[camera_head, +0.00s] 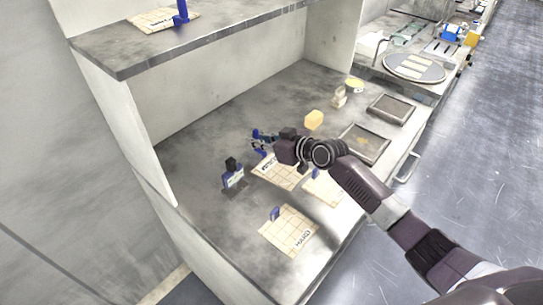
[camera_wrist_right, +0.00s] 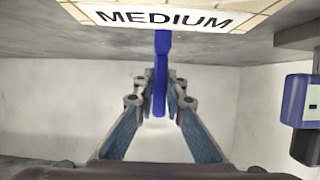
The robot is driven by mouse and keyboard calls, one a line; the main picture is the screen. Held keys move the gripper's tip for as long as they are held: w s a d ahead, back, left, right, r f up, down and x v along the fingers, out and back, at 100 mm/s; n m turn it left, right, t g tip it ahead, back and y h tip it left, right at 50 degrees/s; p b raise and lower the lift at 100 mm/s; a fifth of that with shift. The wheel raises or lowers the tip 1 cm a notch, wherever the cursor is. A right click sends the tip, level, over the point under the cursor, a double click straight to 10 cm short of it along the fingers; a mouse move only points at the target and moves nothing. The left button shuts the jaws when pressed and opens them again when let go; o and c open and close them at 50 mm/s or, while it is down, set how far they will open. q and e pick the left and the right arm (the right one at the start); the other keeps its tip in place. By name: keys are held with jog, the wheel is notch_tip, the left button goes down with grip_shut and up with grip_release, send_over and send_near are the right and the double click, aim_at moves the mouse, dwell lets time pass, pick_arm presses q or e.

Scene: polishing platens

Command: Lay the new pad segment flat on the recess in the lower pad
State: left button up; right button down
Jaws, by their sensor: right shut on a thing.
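My right gripper (camera_head: 262,143) is over the bench and shut on an upright blue tab (camera_wrist_right: 161,70). The tab belongs to a cream, grid-lined pad segment (camera_head: 281,171) with a white label. In the right wrist view the label on this segment (camera_wrist_right: 180,18) reads MEDIUM. I cannot tell whether the segment touches the bench. A round grey platen (camera_head: 432,72) carrying pale strips stands at the back right. I cannot tell its recess or a lower pad apart. My left gripper is not in view.
Two similar tabbed segments lie on the bench, one in front (camera_head: 285,232) and one partly behind my arm (camera_head: 328,190). A yellow block (camera_head: 314,119) and dark trays (camera_head: 391,108) lie right. A shelf (camera_head: 110,62) overhangs.

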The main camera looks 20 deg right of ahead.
jog(key=shift+r, duration=0.1)
notch_tip(320, 180, up, 19)
jog(key=b, duration=0.2)
jog(key=s+d+f+n+g+y, duration=0.1)
jog(key=s+d+f, duration=0.2)
jog(key=s+f, duration=0.3)
jog(key=s+d+f+n+y, duration=0.1)
jog(key=s+d+f, duration=0.2)
jog(key=s, duration=0.6)
jog(key=s+a+n+g+y, duration=0.1)
jog(key=s+n+g, duration=0.1)
jog(key=s, duration=1.2)
jog(key=shift+f+y, duration=0.3)
jog(key=shift+f, duration=0.15)
jog(key=shift+s+f, duration=0.1)
jog(key=shift+s, duration=0.05)
